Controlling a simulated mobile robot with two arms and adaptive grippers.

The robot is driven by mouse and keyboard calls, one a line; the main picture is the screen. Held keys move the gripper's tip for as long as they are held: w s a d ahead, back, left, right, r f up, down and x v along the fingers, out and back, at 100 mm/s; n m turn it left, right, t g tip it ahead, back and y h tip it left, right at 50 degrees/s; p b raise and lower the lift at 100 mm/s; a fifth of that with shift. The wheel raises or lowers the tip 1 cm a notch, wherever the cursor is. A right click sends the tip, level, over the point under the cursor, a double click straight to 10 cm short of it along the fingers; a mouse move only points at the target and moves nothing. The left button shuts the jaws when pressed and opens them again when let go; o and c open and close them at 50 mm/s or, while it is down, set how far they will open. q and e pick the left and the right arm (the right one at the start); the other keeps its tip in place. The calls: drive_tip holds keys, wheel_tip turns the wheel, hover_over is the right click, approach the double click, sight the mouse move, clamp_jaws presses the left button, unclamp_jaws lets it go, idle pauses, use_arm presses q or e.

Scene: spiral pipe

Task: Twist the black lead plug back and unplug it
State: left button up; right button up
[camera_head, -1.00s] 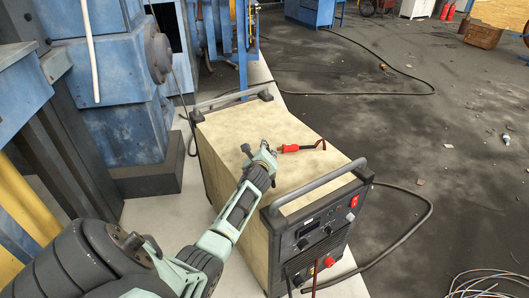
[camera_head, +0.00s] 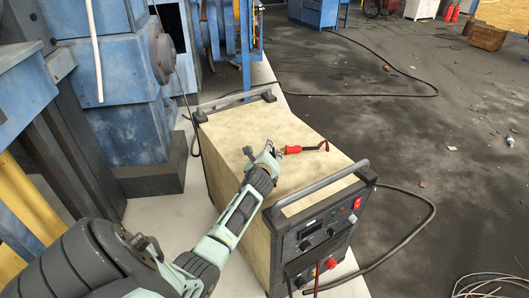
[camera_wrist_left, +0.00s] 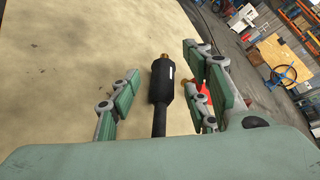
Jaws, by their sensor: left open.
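My left gripper (camera_head: 263,153) is open over the beige top of the welding machine (camera_head: 225,130). In the left wrist view a black plug (camera_wrist_left: 162,82) with a brass tip lies between the open fingers (camera_wrist_left: 160,62), its black cable running back toward the palm. The fingers do not appear closed on it. A red plug (camera_head: 292,149) on a short dark lead lies just right of the gripper in the head view; it shows partly behind a finger in the left wrist view (camera_wrist_left: 203,90). The black plug is hidden by the gripper in the head view. My right gripper is not in view.
The machine has a front handle (camera_head: 320,185) and a rear handle (camera_head: 235,97). A red connector (camera_head: 331,262) sits low on its front panel. A dark cable (camera_head: 425,222) loops on the floor to the right. Blue machinery (camera_head: 120,110) stands at left.

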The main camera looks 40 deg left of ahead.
use_arm(q)
drive_tip(key=v, duration=1)
drive_tip(key=shift+s+d+r, duration=0.15)
drive_tip(key=shift+s, duration=0.1)
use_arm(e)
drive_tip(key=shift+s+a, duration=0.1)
